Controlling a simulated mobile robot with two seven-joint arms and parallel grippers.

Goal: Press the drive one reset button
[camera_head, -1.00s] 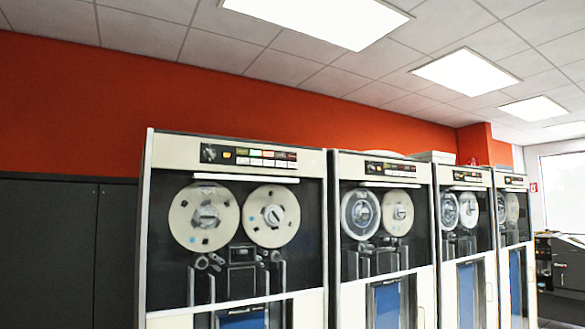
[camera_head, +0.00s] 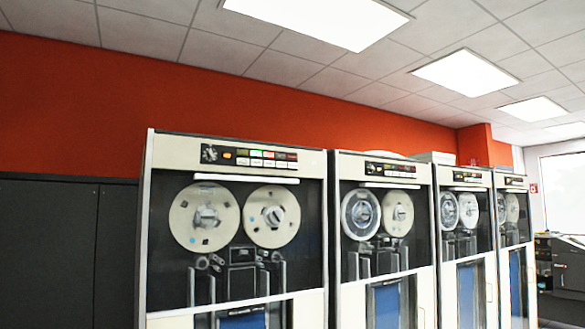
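The nearest tape drive (camera_head: 235,308) is a cream cabinet with a dark glass front and two pale reels. Its control panel (camera_head: 249,157) runs along the top, with a dial at the left, an orange button and a row of small coloured and white buttons. One button near the middle of the upper row looks lit green. The button labels are too small to read, so I cannot tell which is reset or which drive is number one. Neither of my grippers is in view.
More tape drives stand in a row to the right: a second (camera_head: 384,256), a third (camera_head: 466,262) and a fourth (camera_head: 513,256). Dark cabinets (camera_head: 66,250) stand at the left against the orange wall. Dark equipment (camera_head: 562,262) sits at the far right by a bright window.

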